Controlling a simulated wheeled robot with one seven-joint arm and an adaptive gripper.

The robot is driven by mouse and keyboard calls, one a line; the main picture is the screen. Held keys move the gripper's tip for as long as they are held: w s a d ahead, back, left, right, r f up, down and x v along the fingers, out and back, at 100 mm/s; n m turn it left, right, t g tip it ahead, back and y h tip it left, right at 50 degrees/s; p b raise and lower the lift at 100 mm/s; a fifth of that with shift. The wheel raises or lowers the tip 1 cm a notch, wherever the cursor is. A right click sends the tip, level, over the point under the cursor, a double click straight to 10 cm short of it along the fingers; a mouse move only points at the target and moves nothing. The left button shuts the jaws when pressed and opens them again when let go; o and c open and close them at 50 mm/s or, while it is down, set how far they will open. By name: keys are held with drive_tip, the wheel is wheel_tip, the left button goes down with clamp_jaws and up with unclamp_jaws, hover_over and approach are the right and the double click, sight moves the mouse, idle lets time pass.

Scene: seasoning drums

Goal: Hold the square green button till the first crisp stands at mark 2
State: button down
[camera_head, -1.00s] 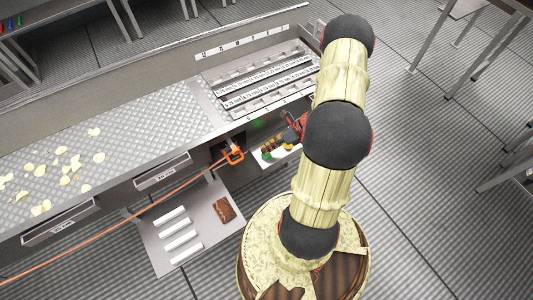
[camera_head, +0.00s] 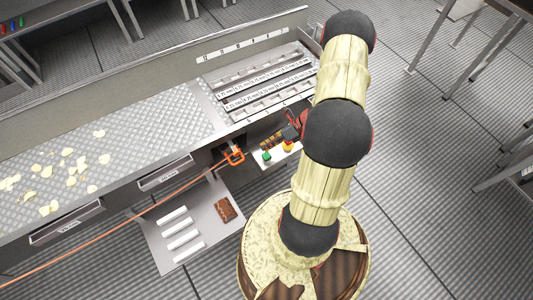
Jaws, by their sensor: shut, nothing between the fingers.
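Pale crisps lie scattered on the ridged metal conveyor bed (camera_head: 150,125) at the left. The foremost crisps to the right are one near the back (camera_head: 100,133) and one nearer the front (camera_head: 104,158). A white button panel (camera_head: 278,158) sits below the machine's front edge, with a green button (camera_head: 266,156) and a yellow-orange button (camera_head: 287,147); their exact shapes are too small to tell. My gripper (camera_head: 264,146) is shut and empty over the back of the panel, just behind the green button. It looks apart from the button. Mark numbers are not clearly readable.
A slotted rack with labelled strips (camera_head: 262,83) stands right of the bed, below a white number strip (camera_head: 241,45) on the back wall. An orange handle (camera_head: 234,156) is left of the panel. A lower shelf (camera_head: 160,238) holds white rolls and a brown packet (camera_head: 225,210).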

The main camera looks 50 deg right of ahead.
drive_tip(key=shift+r+p, duration=1.05)
drive_tip(key=shift+r, duration=0.5)
drive_tip(key=shift+f, duration=0.1)
drive_tip(key=shift+s+a+n, duration=0.15)
drive_tip(key=shift+n, duration=0.65)
drive_tip(key=s+a+n+g+y, duration=0.1)
drive_tip(key=s+a+n, duration=0.2)
drive_tip(key=s+n, duration=0.1)
wheel_tip(320, 180, up, 19)
drive_tip(key=n+g+h, duration=0.3)
drive_tip(key=n+g, duration=0.2)
drive_tip(key=n, duration=1)
hover_over(267, 153)
drive_tip(key=s+a, duration=0.7)
drive_tip(key=a+r+n+t+h, duration=0.1)
drive_tip(key=a+r+n+h, duration=0.2)
drive_tip(key=r, duration=0.4)
drive_tip(key=a+r+n+h, duration=0.2)
drive_tip(key=a+r+n, duration=0.1)
drive_tip(key=r+n, duration=0.3)
drive_tip(key=s+a+r+n+t, duration=0.1)
drive_tip(key=a+r+n+t, duration=0.4)
drive_tip(key=a+r, duration=0.5)
drive_tip(key=shift+a+r, duration=0.3)
drive_tip(key=shift+r, duration=1.5)
